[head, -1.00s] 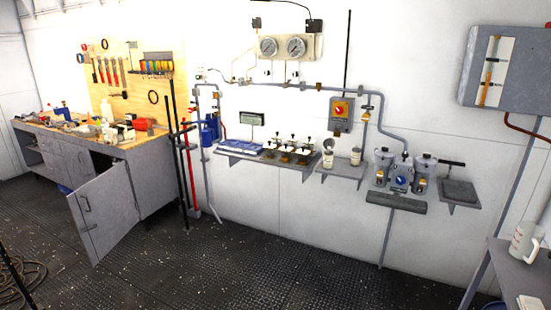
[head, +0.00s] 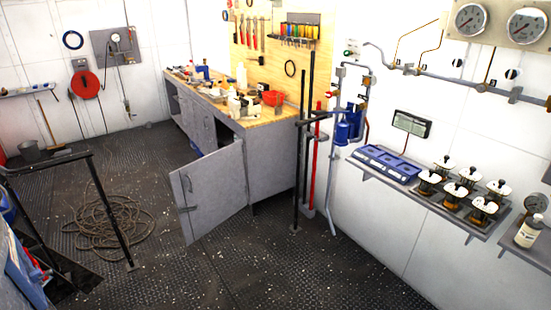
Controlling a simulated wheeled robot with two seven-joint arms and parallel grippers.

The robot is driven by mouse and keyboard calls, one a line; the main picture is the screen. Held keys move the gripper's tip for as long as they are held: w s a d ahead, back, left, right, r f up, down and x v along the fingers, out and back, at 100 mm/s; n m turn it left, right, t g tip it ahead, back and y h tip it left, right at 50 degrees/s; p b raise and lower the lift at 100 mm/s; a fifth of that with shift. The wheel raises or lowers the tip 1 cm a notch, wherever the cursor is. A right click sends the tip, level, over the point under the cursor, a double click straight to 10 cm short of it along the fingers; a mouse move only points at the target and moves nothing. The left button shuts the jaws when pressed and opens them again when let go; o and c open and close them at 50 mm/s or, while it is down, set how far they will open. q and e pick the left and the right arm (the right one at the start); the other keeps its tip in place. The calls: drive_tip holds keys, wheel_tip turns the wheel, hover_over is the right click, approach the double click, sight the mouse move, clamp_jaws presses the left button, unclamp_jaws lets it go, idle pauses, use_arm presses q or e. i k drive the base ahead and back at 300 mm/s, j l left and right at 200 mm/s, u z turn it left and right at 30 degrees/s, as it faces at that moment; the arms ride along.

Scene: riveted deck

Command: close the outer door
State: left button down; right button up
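A grey cabinet door (head: 213,190) stands swung open at the near end of the workbench (head: 272,172), in the middle of the head view. It juts out over the floor, with a handle near its free edge. The dark cabinet opening behind it shows only in part. Another grey door front (head: 197,128) farther along the bench looks shut. Neither of my grippers is in view.
Black posts and a red one (head: 316,165) stand right of the bench. A coiled rope (head: 110,228) lies on the floor at left, by a black railing (head: 105,195) and a floor opening. Wall shelves (head: 425,200) run along the right. The deck before the door is clear.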

sight(215, 181)
drive_tip(key=i+u, duration=0.4)
drive_tip(key=i, duration=0.2)
drive_tip(key=i+l+u, duration=0.4)
drive_tip(key=i, duration=0.2)
drive_tip(key=j, duration=0.1)
